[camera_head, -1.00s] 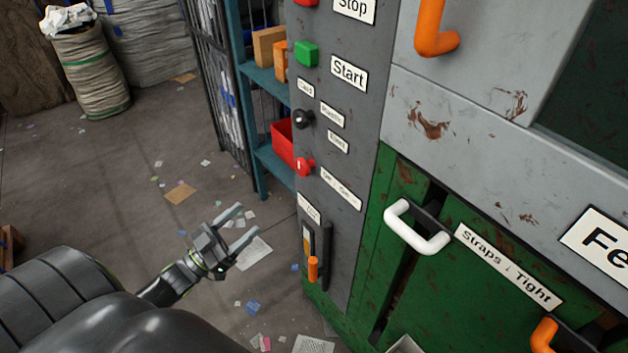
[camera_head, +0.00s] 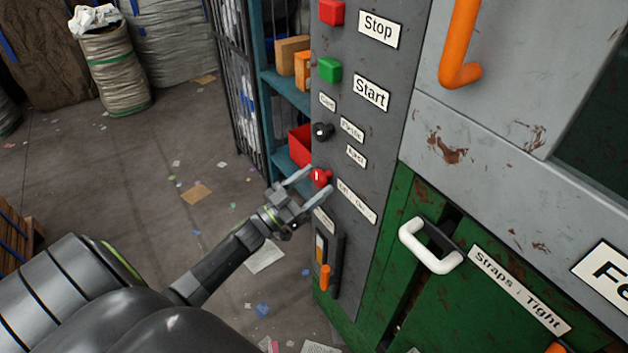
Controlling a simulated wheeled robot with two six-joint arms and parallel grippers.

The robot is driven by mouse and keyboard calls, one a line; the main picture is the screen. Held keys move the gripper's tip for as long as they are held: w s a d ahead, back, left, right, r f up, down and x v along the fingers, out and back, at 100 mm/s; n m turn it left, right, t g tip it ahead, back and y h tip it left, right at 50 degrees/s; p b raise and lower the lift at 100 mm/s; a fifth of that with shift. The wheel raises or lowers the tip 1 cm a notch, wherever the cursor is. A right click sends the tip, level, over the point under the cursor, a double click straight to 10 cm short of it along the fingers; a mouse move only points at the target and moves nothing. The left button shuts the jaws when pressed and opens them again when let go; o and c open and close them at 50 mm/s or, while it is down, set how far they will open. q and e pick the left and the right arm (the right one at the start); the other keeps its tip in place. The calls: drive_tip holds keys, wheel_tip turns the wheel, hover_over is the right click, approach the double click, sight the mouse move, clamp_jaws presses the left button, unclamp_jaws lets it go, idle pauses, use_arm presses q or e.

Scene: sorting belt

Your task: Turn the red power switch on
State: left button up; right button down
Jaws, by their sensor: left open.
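The red power switch (camera_head: 320,177) is a small round red knob with a white mark, low on the grey control panel (camera_head: 385,125). A white label (camera_head: 357,202) sits to its lower right, its text too small to read surely. My left gripper (camera_head: 316,181) is open, with its two fingertips close to the red knob, one above-left of it and one below-right. I cannot tell whether the fingers touch it. My right gripper is not in view.
Above the knob are a black knob (camera_head: 322,131), a green Start button (camera_head: 329,69) and a red Stop button (camera_head: 331,12). Below is an orange-handled lever (camera_head: 325,277). A white handle (camera_head: 430,247) juts from the green door at right. A teal shelf (camera_head: 284,95) stands behind.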

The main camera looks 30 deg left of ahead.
use_arm(q)
drive_tip(key=shift+w+d+r, duration=0.1)
drive_tip(key=shift+w, duration=0.15)
drive_tip(key=c, duration=0.9)
drive_tip(key=shift+c, duration=0.2)
